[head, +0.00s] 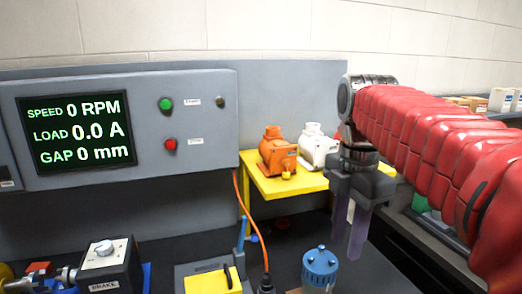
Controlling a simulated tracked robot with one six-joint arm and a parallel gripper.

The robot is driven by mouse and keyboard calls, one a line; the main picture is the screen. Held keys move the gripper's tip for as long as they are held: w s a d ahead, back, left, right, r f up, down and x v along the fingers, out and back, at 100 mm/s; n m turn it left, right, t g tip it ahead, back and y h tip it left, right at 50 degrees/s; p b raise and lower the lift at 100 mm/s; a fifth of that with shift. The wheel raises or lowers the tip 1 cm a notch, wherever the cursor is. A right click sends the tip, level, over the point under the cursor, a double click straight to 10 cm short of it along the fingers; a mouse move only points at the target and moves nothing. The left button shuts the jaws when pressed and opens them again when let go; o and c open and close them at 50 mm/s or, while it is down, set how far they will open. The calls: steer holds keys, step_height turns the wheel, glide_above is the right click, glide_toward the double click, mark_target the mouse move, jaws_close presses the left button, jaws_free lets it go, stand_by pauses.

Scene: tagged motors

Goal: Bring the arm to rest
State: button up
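My arm reaches in from the right of the head view under a red ribbed cover. My gripper (350,226) points down at the right of the middle, with its two fingers apart.
An orange motor (276,152) and a white motor (316,148) stand on a yellow stand (290,187). A grey control panel (200,130) reads 0 RPM, 0.0 A and 0 mm. A brake box (105,265) sits at lower left. An orange cable (252,222) hangs down.

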step_height(320, 180, down, 8)
steer(key=f+m+t, duration=0.1)
steer(key=m+t, duration=0.2)
steer(key=m, duration=1.2)
steer(key=s+f+m+t, duration=0.2)
steer(key=s+f+m, duration=0.4)
steer(key=s, duration=0.5)
steer(key=shift+s+m+t, duration=0.3)
steer(key=shift+s+m, duration=0.05)
steer(key=shift+m, duration=0.05)
